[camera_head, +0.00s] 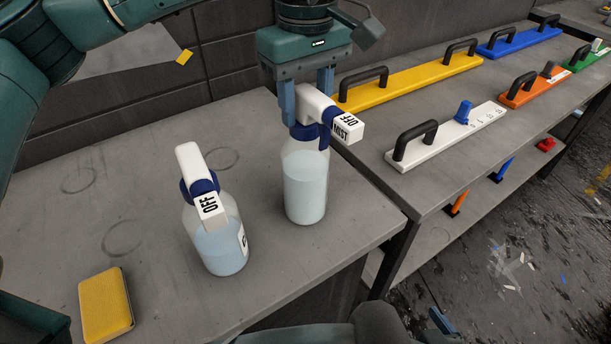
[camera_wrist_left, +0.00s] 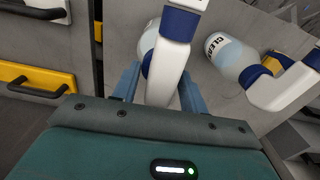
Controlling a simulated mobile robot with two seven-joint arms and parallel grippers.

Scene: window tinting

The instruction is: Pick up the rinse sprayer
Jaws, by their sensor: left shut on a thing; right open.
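A clear spray bottle (camera_head: 305,187) with pale liquid, a blue collar and a white head reading OFF and MIST is upright over the bench. My left gripper (camera_head: 307,105) points down and is shut on its white head, one finger each side. I cannot tell whether its base touches the bench. The head also shows between the fingers in the left wrist view (camera_wrist_left: 168,62). A second sprayer (camera_head: 219,240), its head reading OFF, stands to the left; its label, starting "CLEA", shows in the left wrist view (camera_wrist_left: 228,52). Only a small part of my right gripper (camera_head: 440,321) shows at the bottom edge.
A yellow sponge or block (camera_head: 106,305) lies at the grey bench's front left. A shelf unit at right holds a long yellow handled tool (camera_head: 412,80), a white one (camera_head: 447,139), and blue, orange and green ones. Bare bench (camera_head: 110,185) lies left of the bottles.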

